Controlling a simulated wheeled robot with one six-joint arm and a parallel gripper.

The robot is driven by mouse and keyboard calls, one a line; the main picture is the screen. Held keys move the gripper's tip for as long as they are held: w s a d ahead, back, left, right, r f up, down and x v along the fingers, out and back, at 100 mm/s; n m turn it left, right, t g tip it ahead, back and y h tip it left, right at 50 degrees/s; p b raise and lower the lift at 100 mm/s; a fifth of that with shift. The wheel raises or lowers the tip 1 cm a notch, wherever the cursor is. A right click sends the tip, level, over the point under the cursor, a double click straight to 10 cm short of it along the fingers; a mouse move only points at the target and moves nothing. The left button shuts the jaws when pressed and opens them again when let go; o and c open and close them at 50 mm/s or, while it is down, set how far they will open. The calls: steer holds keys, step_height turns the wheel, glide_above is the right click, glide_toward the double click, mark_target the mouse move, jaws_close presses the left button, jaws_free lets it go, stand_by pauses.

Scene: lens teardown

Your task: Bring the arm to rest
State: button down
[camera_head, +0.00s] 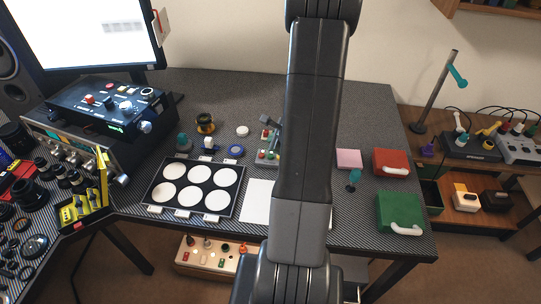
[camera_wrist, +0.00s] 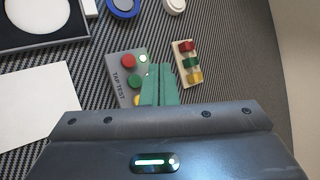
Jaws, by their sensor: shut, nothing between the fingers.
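My gripper (camera_wrist: 159,86) shows in the wrist view with its two green fingers pressed together and nothing between them. The fingers are over the dark woven tabletop, overlapping the right edge of the grey "TAP TEST" panel (camera_wrist: 122,80) in the picture. I cannot tell the exact height of the fingertips above it. In the head view my dark arm stretches up through the middle of the picture, and it hides part of the table. My gripper is not clearly visible there.
A tray with white discs (camera_head: 151,191) lies on the table (camera_head: 370,115), beside a white sheet (camera_head: 257,203). Red (camera_head: 391,162) and green (camera_head: 400,212) boxes stand at the right. A small block with coloured caps (camera_wrist: 187,62) lies right of the fingers. The table's back right is clear.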

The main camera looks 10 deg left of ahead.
steer(key=shift+f, duration=0.1)
steer(key=shift+f+b, duration=0.7)
steer(key=shift+f, duration=0.1)
steer(key=r+p, duration=0.1)
steer(key=p, duration=0.1)
steer(key=shift+p, duration=0.4)
steer(key=shift+r+p, duration=0.1)
steer(key=shift+p, duration=0.3)
step_height(320, 180, up, 4)
steer(key=p, duration=0.3)
steer(key=shift+r, duration=0.2)
steer(key=shift+f, duration=0.1)
